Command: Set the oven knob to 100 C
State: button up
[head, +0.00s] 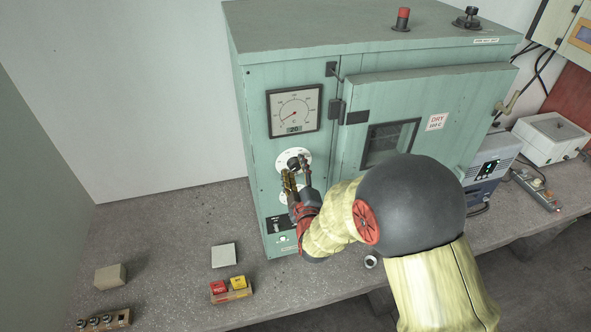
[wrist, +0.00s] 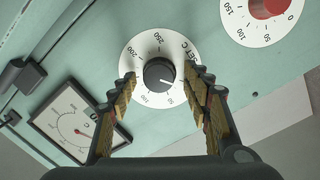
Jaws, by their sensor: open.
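The oven (head: 400,90) is a pale green cabinet. Its set knob (wrist: 159,75) is black on a white numbered dial (wrist: 135,58) marked SET C; the dial shows partly in the head view (head: 293,156). The knob's white pointer line points to the lower right in the wrist view, near the low numbers by 50; the exact value is unclear. My gripper (wrist: 160,78) is open, its two yellow-padded fingers on either side of the knob. I cannot tell whether they touch it. In the head view my gripper (head: 298,181) covers part of the dial's lower side.
A square gauge (head: 294,108) with a red needle sits above the knob. A second dial with a red knob (wrist: 268,5) is close by. The oven door (head: 450,110) carries a DRY sign (head: 436,121).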

jog(key=c, duration=0.4)
jog(key=c, duration=0.7)
jog(key=shift+c, duration=0.3)
